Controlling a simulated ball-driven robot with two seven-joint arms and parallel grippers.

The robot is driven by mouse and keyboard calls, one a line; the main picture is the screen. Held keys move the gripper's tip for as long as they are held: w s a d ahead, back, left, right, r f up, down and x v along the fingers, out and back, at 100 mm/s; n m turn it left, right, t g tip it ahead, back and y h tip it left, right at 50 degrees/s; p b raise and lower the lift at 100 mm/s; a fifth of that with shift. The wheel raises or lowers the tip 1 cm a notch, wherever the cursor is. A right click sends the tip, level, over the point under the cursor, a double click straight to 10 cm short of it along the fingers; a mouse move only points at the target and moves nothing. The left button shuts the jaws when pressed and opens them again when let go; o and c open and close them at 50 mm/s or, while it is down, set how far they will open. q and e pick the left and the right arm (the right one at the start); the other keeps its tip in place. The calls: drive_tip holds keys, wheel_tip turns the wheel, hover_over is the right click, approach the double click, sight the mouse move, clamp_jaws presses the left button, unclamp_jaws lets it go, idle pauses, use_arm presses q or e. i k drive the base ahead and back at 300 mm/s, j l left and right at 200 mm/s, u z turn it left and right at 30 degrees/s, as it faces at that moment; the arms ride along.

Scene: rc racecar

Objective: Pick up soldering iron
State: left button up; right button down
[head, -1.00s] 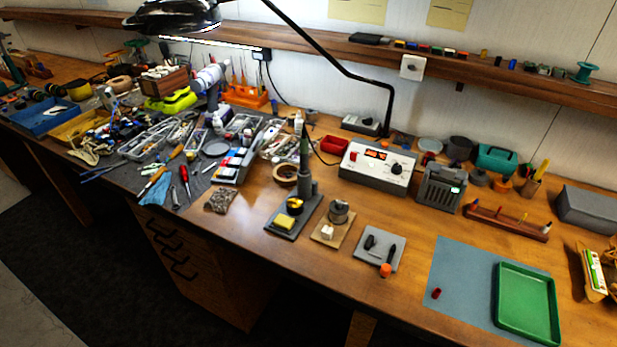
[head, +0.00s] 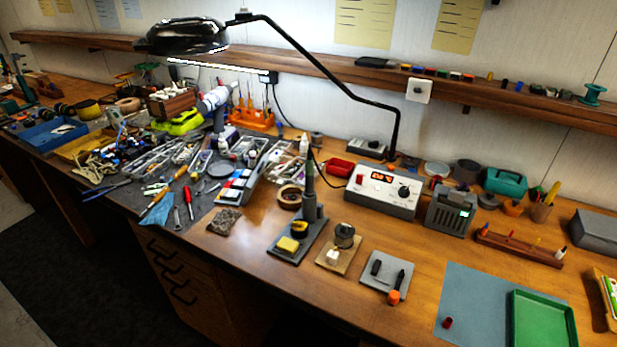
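The soldering iron (head: 310,178) looks to be the dark, slim, upright piece in the holder of a grey stand (head: 283,248) on the wooden bench, near the middle of the head view. Its tip is hidden in the holder. A yellow sponge (head: 288,244) lies on the stand's base. The white soldering station (head: 382,190), with a red display and a black knob, stands behind and to the right. A thin dark cable runs behind the iron. Neither of my grippers is in view.
A black lamp (head: 182,37) on a bent arm hangs over the bench. Tools and trays crowd the left. Right of the stand are a tip-cleaner block (head: 337,258), a small grey plate (head: 387,277) and a green tray (head: 541,335). Bench space in front of the stand is clear.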

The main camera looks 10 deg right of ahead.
sight(310, 192)
drive_tip(key=l+z, duration=0.15)
drive_tip(key=z, duration=0.3)
drive_tip(key=l+z, duration=0.15)
drive_tip(key=z, duration=0.3)
drive_tip(key=l+z, duration=0.15)
drive_tip(key=z, duration=0.3)
drive_tip(key=l+z, duration=0.1)
drive_tip(key=z, duration=0.35)
